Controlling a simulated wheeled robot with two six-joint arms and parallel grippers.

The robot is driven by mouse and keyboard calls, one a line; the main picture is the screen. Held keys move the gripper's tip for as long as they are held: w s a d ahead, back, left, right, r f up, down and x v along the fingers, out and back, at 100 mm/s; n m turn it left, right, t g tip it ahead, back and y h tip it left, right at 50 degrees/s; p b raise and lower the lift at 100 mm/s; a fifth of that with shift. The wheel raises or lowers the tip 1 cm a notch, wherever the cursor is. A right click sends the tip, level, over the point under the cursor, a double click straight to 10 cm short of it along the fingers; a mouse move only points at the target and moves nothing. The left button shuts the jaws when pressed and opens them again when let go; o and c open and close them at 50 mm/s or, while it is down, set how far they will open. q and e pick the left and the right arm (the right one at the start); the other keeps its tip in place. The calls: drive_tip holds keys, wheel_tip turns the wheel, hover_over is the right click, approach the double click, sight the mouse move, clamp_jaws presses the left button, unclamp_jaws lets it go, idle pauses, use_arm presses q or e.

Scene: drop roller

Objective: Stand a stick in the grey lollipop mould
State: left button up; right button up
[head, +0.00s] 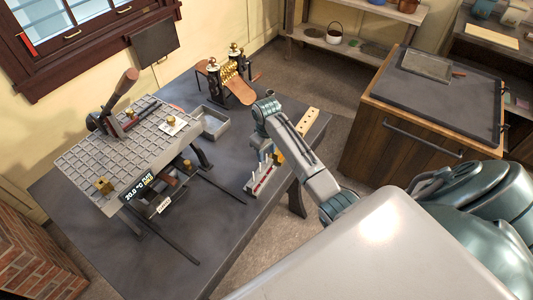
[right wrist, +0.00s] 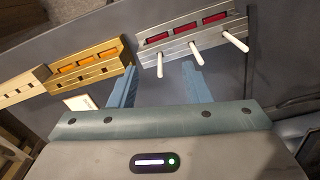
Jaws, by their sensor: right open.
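The grey lollipop mould (right wrist: 190,38) has red-filled slots and lies just beyond my right fingertips in the right wrist view. Three white sticks (right wrist: 235,42) stand out of it in a row, apart from each other. In the head view, the grey mould (head: 256,186) sits near the table's right edge with the white sticks upright. My right gripper (right wrist: 159,68) is open, its blue fingers on either side of the leftmost stick, with no visible contact. It also shows from above in the head view (head: 267,153), partly hidden by my arm. My left gripper is out of view.
A yellow mould (right wrist: 88,66) with orange slots and a pale wooden block (right wrist: 18,91) with holes stand beside the grey mould. A gridded tray (head: 85,165), a brass roller device (head: 232,72) and a metal pan (head: 212,122) occupy the table.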

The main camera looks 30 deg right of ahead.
drive_tip(key=shift+r, duration=0.35)
drive_tip(key=shift+r, duration=0.85)
drive_tip(key=shift+r, duration=0.1)
drive_tip(key=shift+r, duration=2.4)
